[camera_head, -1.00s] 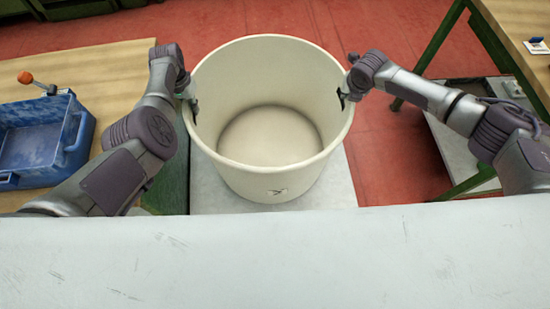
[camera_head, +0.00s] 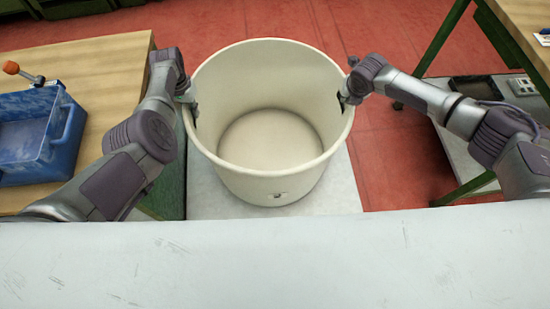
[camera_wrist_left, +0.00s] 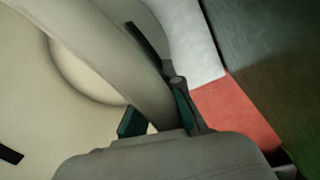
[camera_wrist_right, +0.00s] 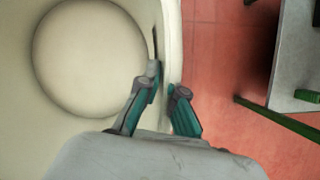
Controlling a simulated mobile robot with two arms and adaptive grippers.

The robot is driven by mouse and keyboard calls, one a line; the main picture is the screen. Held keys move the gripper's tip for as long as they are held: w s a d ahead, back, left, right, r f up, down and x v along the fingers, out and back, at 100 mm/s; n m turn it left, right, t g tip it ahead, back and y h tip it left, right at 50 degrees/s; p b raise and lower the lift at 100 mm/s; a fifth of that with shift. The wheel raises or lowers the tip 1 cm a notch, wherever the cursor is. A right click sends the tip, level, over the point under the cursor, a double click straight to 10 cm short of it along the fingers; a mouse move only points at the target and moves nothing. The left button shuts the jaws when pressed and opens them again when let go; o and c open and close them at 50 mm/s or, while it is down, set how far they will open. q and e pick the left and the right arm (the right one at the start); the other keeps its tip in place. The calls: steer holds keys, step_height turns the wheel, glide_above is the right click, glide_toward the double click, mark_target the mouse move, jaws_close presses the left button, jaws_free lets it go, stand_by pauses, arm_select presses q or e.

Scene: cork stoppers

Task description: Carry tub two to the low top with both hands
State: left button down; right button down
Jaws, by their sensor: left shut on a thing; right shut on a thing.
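The large cream tub (camera_head: 268,185) is upright in the middle of the head view, open at the top and empty. A small dark mark shows low on its near side, too small to read. My left gripper (camera_head: 188,97) is shut on the tub's left wall near the rim. My right gripper (camera_head: 343,97) is shut on the right wall near the rim. The wrist views show fingers on both sides of the wall at the left gripper (camera_wrist_left: 158,100) and right gripper (camera_wrist_right: 167,85). A pale flat surface (camera_head: 342,195) lies below the tub; I cannot tell whether they touch.
A wooden-topped table (camera_head: 115,80) stands at left with a blue crate (camera_head: 70,140) and an orange-ended tool (camera_head: 15,69). Another wooden-topped table (camera_head: 522,25) with green legs is at right. Red floor (camera_head: 385,150) is clear beyond the tub and to its right.

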arm_select(q)
steer(key=c, duration=1.3)
jaws_free()
steer(key=shift+a+r, duration=0.1)
arm_select(e)
steer(key=c, duration=1.3)
jaws_free()
steer(key=shift+d, duration=0.15)
steer(key=shift+s, duration=0.1)
arm_select(q)
steer(key=shift+r, duration=0.25)
arm_select(e)
steer(key=shift+r, duration=0.15)
arm_select(q)
steer(key=r, duration=1.1)
steer(key=shift+a+r, duration=0.2)
steer(key=shift+a, duration=0.05)
arm_select(e)
steer(key=v, duration=1.1)
steer(key=shift+s+r, duration=0.15)
steer(key=shift+r, duration=0.25)
